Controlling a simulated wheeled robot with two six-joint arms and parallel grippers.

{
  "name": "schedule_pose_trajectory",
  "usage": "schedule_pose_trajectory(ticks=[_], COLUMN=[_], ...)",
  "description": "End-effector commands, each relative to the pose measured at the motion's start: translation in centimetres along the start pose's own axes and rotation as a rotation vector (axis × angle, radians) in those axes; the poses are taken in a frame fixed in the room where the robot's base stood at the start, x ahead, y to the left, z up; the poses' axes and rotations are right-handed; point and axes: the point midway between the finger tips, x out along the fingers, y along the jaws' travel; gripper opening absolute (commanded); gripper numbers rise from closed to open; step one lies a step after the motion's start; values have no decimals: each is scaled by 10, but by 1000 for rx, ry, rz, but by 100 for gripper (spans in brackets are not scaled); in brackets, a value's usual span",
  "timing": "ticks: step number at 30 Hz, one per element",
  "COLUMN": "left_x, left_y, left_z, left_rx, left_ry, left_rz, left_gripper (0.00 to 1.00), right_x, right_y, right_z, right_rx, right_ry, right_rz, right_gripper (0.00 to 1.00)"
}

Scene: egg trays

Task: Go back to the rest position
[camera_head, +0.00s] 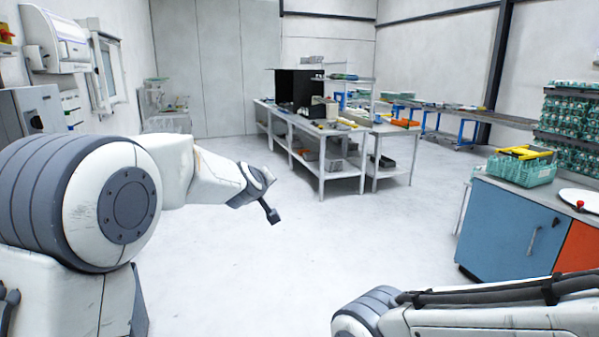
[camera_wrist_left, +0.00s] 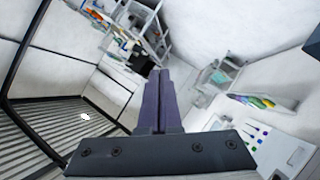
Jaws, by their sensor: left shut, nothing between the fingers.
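My left arm comes in from the left in the head view, and its wrist end reaches toward the middle over the open floor. My left gripper (camera_head: 271,215) points down and to the right there, small and dark. In the left wrist view the left gripper (camera_wrist_left: 160,75) shows its two dark fingers side by side and touching, with nothing between them. My right arm crosses the lower right corner of the head view. Its gripper is outside the picture.
A blue and orange cabinet (camera_head: 510,230) stands at the right, with a green crate (camera_head: 522,172) on top. Stacked egg trays (camera_head: 570,125) stand behind it. White workbenches (camera_head: 320,160) with clutter stand at the back. The floor (camera_head: 250,270) in the middle is clear.

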Motion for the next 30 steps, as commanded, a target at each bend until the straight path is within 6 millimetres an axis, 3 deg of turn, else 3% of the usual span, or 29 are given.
schedule_pose_trajectory(ticks=[1,3,7,11,15,18,22,25,30], left_x=[-20,-48,-111,-183,-263,-310,-352,-368,-374], left_y=[13,21,18,-6,-52,-90,-129,-146,-152], left_z=[34,80,158,223,273,293,303,304,305], left_rx=[61,150,324,509,718,852,980,1033,1054], left_ry=[-98,-231,-472,-701,-930,-1063,-1179,-1224,-1243], left_rz=[20,38,59,63,49,25,-6,-22,-30], left_gripper=[0,0,0,0,0,0,0,0,0], right_x=[0,0,0,0,0,0,0,0,0], right_y=[0,0,0,0,0,0,0,0,0], right_z=[0,0,0,0,0,0,0,0,0], right_rx=[0,0,0,0,0,0,0,0,0], right_ry=[0,0,0,0,0,0,0,0,0], right_rz=[0,0,0,0,0,0,0,0,0], right_gripper=[45,45,45,45,45,45,45,45,45])
